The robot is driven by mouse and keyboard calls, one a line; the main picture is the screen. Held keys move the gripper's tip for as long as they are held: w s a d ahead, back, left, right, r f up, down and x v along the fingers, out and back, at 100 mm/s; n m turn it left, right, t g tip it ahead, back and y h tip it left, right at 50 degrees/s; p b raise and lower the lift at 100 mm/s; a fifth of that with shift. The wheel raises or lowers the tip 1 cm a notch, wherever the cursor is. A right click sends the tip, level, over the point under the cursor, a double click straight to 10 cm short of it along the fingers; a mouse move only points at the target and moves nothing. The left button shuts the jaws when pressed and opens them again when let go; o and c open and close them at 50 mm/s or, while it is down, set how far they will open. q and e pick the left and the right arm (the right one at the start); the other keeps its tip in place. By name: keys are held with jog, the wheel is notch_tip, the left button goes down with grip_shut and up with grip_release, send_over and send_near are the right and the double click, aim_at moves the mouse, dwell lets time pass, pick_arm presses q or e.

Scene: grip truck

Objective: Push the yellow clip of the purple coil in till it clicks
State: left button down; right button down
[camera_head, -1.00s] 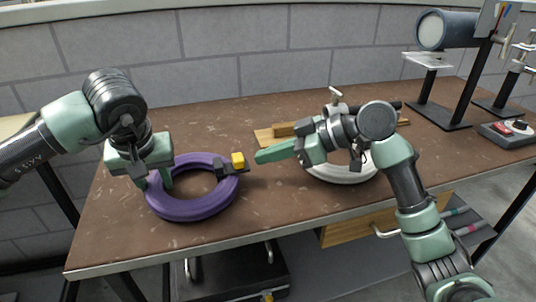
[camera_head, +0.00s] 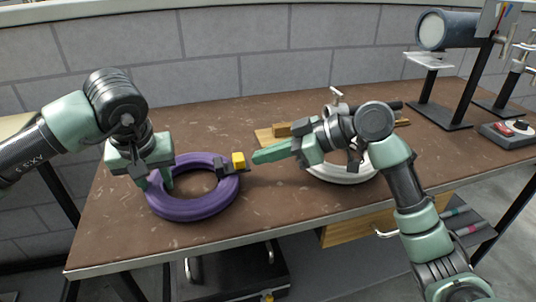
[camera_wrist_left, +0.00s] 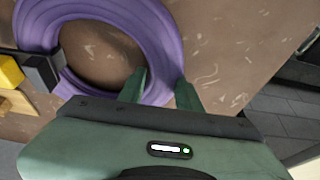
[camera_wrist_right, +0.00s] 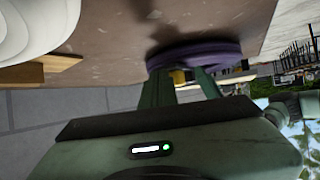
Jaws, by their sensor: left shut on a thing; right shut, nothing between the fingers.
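The purple coil (camera_head: 192,210) lies on the left part of the bench. Its dark connector block carries the yellow clip (camera_head: 239,160) on the coil's right side; the clip also shows at the left edge of the left wrist view (camera_wrist_left: 10,72). My left gripper (camera_head: 160,184) is shut on the coil's ring at its left side, one finger inside the ring and one outside. My right gripper (camera_head: 256,157) is shut and empty, its fingertips just right of the clip. In the right wrist view the clip (camera_wrist_right: 179,77) shows by the fingers; whether they touch it, I cannot tell.
A white coil (camera_head: 345,174) lies behind my right arm, next to a wooden block (camera_head: 268,137). A stand with a dark cylinder (camera_head: 447,30) and a box with a red button (camera_head: 510,130) are at the right. Bare bench lies in front.

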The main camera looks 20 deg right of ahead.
pick_arm(q)
jog(key=shift+d, duration=0.15)
pick_arm(e)
jog(key=shift+s+a, duration=0.1)
jog(key=shift+a, duration=1.3)
jog(key=shift+d, duration=0.15)
jog(key=shift+d, duration=0.1)
jog(key=shift+d+r, duration=0.5)
jog(key=shift+d, duration=0.25)
jog(key=shift+d+r, duration=0.5)
jog(key=shift+d, duration=0.25)
pick_arm(q)
jog(key=shift+a, duration=0.2)
pick_arm(e)
notch_tip(320, 180, up, 7)
pick_arm(q)
jog(key=c, duration=0.8)
grip_release()
jog(key=shift+o, duration=0.2)
